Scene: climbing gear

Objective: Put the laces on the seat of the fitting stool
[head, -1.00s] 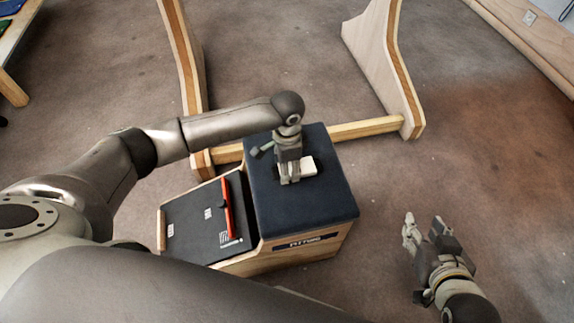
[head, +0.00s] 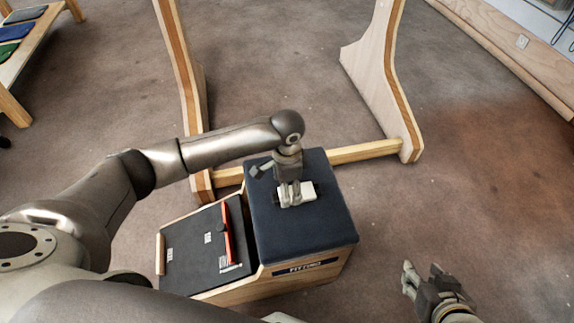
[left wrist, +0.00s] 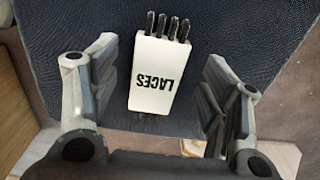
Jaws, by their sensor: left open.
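The laces (left wrist: 157,82) are a white block with black lettering and several dark lace ends at the top. They lie on the dark blue seat of the fitting stool (head: 325,228), and the white block also shows in the head view (head: 308,191). My left gripper (head: 291,202) is over the seat. In the left wrist view its open fingers (left wrist: 158,90) stand on both sides of the laces, with a gap on each side. My right gripper (head: 420,266) is low at the right, away from the stool, with its fingers apart and nothing between them.
A dark sloped panel (head: 190,256) with a red-orange bar (head: 228,232) adjoins the stool's left side. A wooden frame (head: 365,152) stands just behind the stool. A low bench (head: 40,50) with coloured items is at far left. The carpet at right is clear.

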